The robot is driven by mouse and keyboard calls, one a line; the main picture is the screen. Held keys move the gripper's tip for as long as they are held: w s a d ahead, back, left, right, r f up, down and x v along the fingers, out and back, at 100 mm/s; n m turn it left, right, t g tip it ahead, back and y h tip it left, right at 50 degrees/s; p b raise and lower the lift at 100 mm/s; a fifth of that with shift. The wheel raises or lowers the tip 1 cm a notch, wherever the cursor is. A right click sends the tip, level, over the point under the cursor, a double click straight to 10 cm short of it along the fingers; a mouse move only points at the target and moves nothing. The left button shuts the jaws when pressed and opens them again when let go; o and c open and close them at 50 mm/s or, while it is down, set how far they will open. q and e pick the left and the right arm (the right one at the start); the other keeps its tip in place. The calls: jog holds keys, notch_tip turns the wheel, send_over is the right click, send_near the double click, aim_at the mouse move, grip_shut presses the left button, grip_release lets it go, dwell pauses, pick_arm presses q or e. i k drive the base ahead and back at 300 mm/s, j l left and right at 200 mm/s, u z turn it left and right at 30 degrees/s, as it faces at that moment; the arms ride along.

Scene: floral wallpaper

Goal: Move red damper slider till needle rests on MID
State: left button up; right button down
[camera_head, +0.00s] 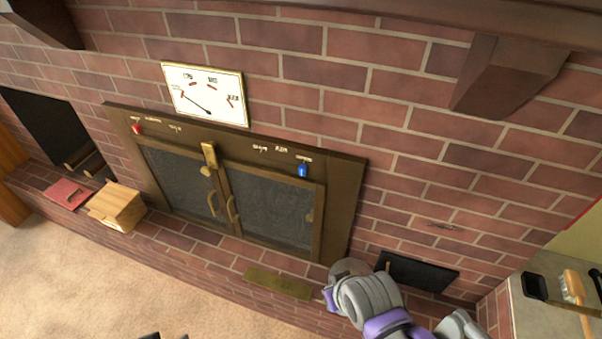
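The red damper slider (137,129) sits at the left end of the brass frame's top rail, above the left glass door. The white dial (222,109) hangs on the brick above the rail. Its needle (196,104) points up-left, toward the leftmost mark and away from the top-middle mark; the lettering is too small to read surely. A blue slider (302,170) sits at the right end of the rail. My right arm reaches in at bottom right, well away from the red slider; its fingers cannot be made out. Small dark tips at the bottom edge may be my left gripper.
A brass latch (209,155) stands between the two doors. A wooden box (117,206) and a red book-like object (67,193) are on the hearth at left. A mantel (400,14) overhangs the top. The wall before the red slider is clear.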

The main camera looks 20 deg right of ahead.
aim_at(137, 128)
jog(key=i+j+u, duration=0.35)
jog(key=i+j, duration=1.5)
